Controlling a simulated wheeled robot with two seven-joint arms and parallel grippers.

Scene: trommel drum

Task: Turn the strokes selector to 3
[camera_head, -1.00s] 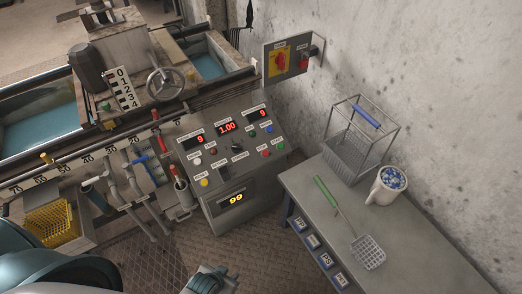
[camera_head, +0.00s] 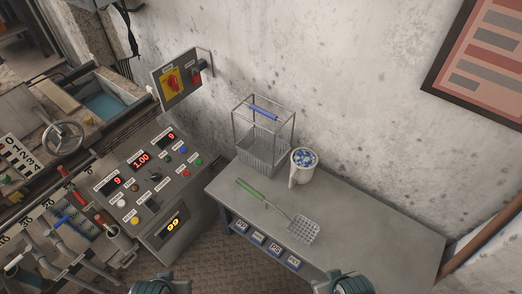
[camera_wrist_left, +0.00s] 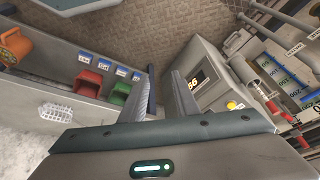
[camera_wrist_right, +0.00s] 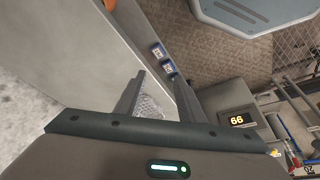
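The grey control console (camera_head: 184,187) stands left of centre in the head view. A black knob (camera_head: 154,173), likely a selector, sits mid-panel below red displays that seem to read 9, 1.00 and 9. Its label and setting are too small to read. My left gripper (camera_head: 160,286) and right gripper (camera_head: 343,286) show at the bottom edge, both apart from the console. In the left wrist view, the left gripper (camera_wrist_left: 165,85) has its fingers apart with nothing between them. In the right wrist view, the right gripper (camera_wrist_right: 157,85) is also open and empty.
A switch box (camera_head: 178,80) hangs above the console. Pipes and levers crowd its left side. The floor in front is clear.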

